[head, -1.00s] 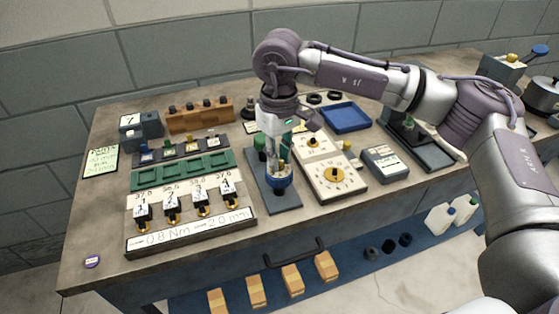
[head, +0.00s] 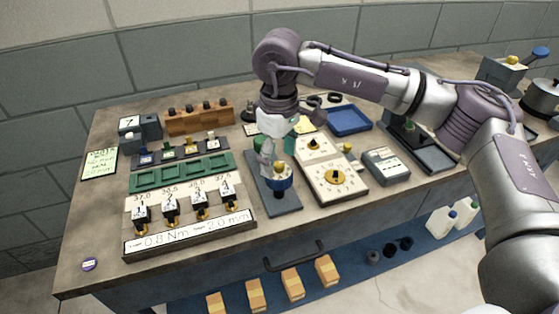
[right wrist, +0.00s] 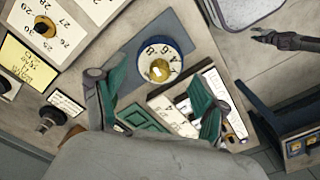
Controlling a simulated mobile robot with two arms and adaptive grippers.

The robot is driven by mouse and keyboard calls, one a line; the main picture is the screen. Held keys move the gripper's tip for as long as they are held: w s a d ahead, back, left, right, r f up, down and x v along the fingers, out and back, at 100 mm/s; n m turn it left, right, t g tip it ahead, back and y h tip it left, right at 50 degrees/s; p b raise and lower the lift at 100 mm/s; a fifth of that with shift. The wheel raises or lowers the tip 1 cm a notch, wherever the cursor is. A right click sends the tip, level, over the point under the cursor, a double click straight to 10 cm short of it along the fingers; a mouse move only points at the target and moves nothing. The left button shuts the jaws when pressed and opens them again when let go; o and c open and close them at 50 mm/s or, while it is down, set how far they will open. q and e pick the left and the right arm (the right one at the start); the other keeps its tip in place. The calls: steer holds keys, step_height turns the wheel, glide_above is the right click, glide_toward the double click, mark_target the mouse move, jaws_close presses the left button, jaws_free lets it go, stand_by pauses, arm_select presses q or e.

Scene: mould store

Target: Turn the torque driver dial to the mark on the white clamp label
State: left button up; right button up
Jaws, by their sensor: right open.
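The torque driver dial (head: 278,183) is a blue ring with a white marked face and a yellow knob, upright on a dark stand plate. It also shows in the right wrist view (right wrist: 145,47); its marks are too small to read surely. My right gripper (head: 277,149) is just above the dial, fingers pointing down and partly hiding it. In the wrist view its green-padded fingers (right wrist: 157,103) are wide apart with nothing between them. A white label (head: 190,232) on the clamp rack's front reads 0.8 Nm and 2.0 mm.
A cream panel with dials (head: 350,192) stands close right of the driver. The rack of numbered black clamps (head: 170,212) and a green tray (head: 182,173) are to its left. A blue tray (head: 348,121) lies behind. The bench's front right corner area is bare.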

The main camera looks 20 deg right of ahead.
mark_target(279, 163)
stand_by(0.4)
steer(key=shift+r+p, duration=2.3)
steer(key=shift+r, duration=1.75)
steer(key=shift+s+f, duration=0.1)
steer(key=shift+f, duration=0.05)
